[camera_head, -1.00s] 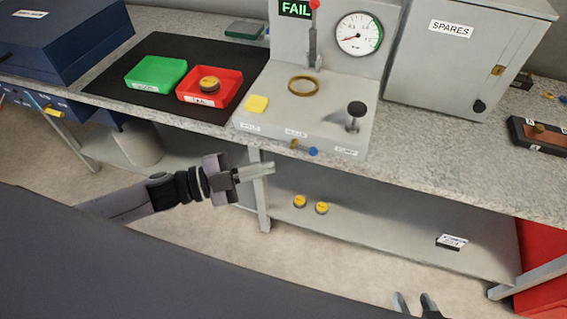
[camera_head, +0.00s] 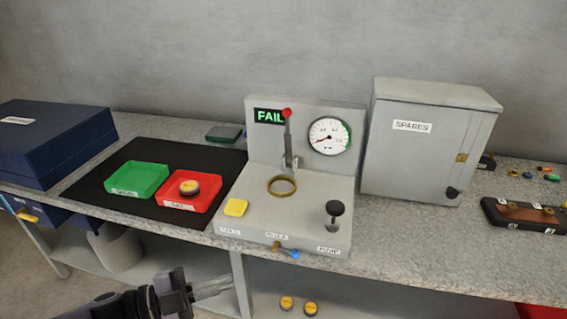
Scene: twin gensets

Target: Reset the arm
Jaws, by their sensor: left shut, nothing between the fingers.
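My left gripper (camera_head: 212,288) is shut and empty. It is low in the view, in front of the bench's front edge and below the test stand. The arm behind it comes in from the bottom left. My right gripper is out of the picture.
A green tray (camera_head: 137,180) and a red tray (camera_head: 173,204) holding a yellow-topped round part (camera_head: 189,188) lie on a black mat (camera_head: 105,202). A blue case (camera_head: 55,140) stands left, a SPARES cabinet (camera_head: 412,150) right. Two yellow-topped parts (camera_head: 287,302) sit on the lower shelf.

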